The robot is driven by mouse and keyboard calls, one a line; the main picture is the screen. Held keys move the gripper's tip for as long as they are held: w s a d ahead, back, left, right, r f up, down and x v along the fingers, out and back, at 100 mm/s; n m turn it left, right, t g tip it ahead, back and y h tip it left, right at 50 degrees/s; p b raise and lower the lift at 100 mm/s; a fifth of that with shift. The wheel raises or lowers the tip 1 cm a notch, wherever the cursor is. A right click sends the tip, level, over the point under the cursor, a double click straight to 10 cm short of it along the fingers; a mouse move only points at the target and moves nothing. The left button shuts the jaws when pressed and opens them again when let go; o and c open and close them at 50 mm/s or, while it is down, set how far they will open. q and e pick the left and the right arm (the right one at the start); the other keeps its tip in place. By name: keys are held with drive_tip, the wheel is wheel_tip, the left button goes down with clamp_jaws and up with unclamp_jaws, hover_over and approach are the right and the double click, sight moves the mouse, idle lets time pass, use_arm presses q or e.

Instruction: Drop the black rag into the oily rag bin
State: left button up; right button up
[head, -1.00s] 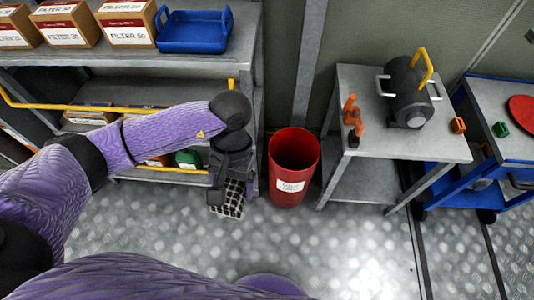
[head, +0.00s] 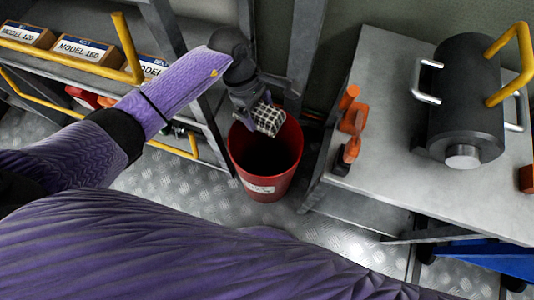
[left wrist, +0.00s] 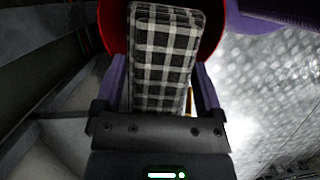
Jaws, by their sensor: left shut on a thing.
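The black rag (head: 267,119), checked in black and white, is in my left gripper (head: 256,112). In the left wrist view the rag (left wrist: 163,60) fills the space between the two fingers, which are shut on it. The oily rag bin (head: 252,186) is a red, open-topped bin with a white label, standing on the floor. The gripper and rag are over the far part of the bin's mouth in the head view. The red rim (left wrist: 213,32) shows behind the rag in the left wrist view. The bin's inside looks dark. My right gripper is not in view.
A grey table (head: 388,118) right of the bin bears a black cylinder (head: 462,105) with a yellow handle and an orange tool (head: 350,128). Left is a shelf with boxes (head: 80,50) and yellow rails (head: 128,50). A grey post stands behind the bin.

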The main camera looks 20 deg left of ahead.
use_arm(q)
wheel_tip(320, 180, down, 5)
drive_tip(key=b, duration=0.3)
drive_tip(key=shift+s+f, duration=0.1)
drive_tip(key=shift+f, duration=0.05)
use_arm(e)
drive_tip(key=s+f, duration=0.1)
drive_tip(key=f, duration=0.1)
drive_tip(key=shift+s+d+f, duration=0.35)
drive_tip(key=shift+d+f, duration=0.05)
use_arm(q)
drive_tip(key=o, duration=0.8)
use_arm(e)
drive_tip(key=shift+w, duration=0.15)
use_arm(q)
wheel_tip(320, 180, up, 9)
drive_tip(key=p, duration=0.5)
drive_tip(key=shift+r, duration=0.2)
drive_tip(key=shift+r+p, duration=0.4)
drive_tip(key=shift+r, duration=0.1)
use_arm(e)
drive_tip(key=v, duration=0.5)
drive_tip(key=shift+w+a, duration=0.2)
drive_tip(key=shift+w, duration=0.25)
use_arm(q)
drive_tip(key=shift+f, duration=0.1)
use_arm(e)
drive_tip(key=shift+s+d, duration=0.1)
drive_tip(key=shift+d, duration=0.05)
